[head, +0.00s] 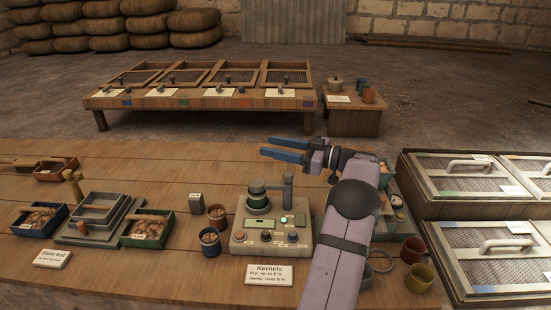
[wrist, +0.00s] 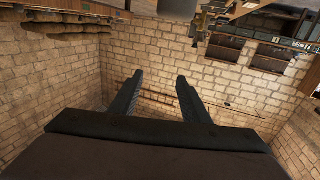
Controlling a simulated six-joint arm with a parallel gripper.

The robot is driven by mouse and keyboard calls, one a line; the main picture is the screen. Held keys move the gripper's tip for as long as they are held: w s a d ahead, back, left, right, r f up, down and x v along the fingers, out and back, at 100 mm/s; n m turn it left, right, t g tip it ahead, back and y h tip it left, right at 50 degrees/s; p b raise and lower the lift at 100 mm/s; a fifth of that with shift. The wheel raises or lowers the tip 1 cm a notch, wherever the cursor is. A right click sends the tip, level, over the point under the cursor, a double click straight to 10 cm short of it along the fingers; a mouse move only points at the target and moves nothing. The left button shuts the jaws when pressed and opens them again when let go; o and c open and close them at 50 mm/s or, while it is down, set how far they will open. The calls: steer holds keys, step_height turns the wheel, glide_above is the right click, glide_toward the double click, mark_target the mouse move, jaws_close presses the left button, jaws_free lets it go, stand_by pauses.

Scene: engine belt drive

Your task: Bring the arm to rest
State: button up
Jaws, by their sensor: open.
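My gripper (head: 267,147) is raised above the wooden workbench (head: 120,165), with its two blue fingers spread and pointing left in the head view. Nothing is between the fingers. In the wrist view the gripper (wrist: 160,79) also shows open and empty, with a brick wall (wrist: 155,50) beyond it. My arm reaches up from the front edge and hides part of the bench's right side.
A grey device (head: 270,237) with a dark-topped cup stands left of my arm. Cups (head: 209,241) and sieve trays (head: 95,210) stand further left. Mesh-lidded crates (head: 475,180) are at the right. A low table (head: 200,103) stands behind; the air around the gripper is clear.

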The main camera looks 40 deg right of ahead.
steer(key=shift+r, duration=0.35)
